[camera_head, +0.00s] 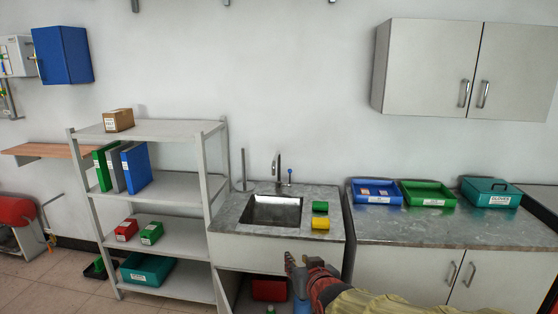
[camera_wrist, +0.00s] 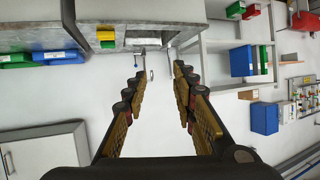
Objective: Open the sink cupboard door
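The sink cupboard (camera_head: 250,254) stands under the steel sink (camera_head: 274,210) in the head view. Below its pale upper front panel the cupboard is open to view, with a dark inside and a red container (camera_head: 268,290) in it. A pale panel (camera_head: 226,291) at the left edge of the opening looks like the door standing swung out; its handle cannot be made out. My gripper (camera_head: 302,264) is in front of the cupboard's right side, hiding part of it. In the wrist view my gripper (camera_wrist: 160,73) has its fingers apart with nothing between them.
A grey shelf rack (camera_head: 180,186) stands close left of the sink cupboard. To the right is a counter (camera_head: 440,230) with a blue tray (camera_head: 377,191), a green tray (camera_head: 427,194) and a teal box (camera_head: 491,192). Yellow and green blocks lie beside the sink.

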